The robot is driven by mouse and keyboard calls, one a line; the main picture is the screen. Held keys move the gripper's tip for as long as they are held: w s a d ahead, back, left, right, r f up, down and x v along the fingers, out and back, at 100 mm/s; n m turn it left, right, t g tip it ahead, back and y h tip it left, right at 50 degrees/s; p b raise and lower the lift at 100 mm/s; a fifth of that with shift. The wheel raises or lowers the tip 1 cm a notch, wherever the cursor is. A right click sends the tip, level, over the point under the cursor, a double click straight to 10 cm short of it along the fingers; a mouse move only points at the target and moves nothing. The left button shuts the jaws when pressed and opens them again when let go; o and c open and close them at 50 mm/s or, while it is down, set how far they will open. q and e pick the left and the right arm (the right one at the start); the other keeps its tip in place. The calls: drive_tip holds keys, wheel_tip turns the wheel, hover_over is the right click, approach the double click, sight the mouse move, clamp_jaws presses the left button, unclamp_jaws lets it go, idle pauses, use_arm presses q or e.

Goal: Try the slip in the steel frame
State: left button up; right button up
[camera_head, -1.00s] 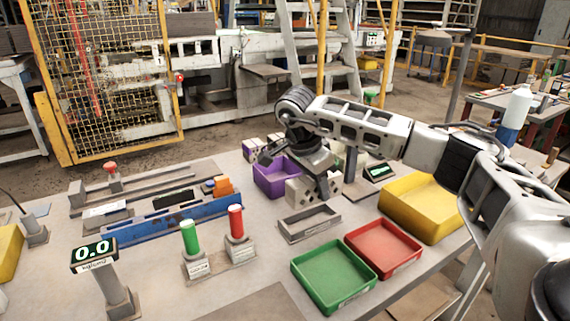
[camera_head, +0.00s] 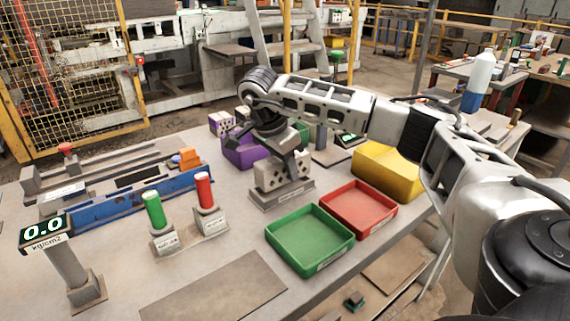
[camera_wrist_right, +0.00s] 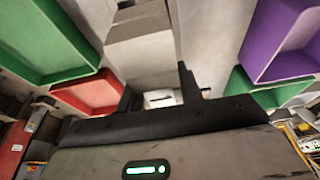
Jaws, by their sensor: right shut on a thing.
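The slip, a pale grey block with dark round holes (camera_head: 268,178), is between the fingers of my right gripper (camera_head: 291,166). It stands upright over the steel frame (camera_head: 284,197), a low grey rectangle on the bench. The block's lower edge meets the frame's outline; I cannot tell whether it rests inside or hangs just above. In the right wrist view, the dark fingers of my right gripper (camera_wrist_right: 160,92) close on a pale piece (camera_wrist_right: 161,99), mostly hidden by the gripper body. My left gripper is not in view.
A green tray (camera_head: 268,232) and a red tray (camera_head: 328,207) lie in front and to the right. A yellow bin (camera_head: 388,172) and purple crate (camera_head: 241,155) stand behind. A green button post (camera_head: 153,210), a red one (camera_head: 204,190) and a 0.0 display (camera_head: 45,230) stand left.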

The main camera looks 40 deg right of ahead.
drive_tip(key=shift+r, duration=0.1)
drive_tip(key=shift+f, duration=0.4)
idle(0.8)
drive_tip(key=shift+f, duration=0.35)
idle(0.6)
drive_tip(key=shift+a, duration=0.1)
idle(0.3)
drive_tip(key=shift+f, duration=0.15)
idle(0.4)
idle(0.6)
drive_tip(key=shift+s+f, duration=0.1)
drive_tip(key=shift+f, duration=0.1)
idle(0.3)
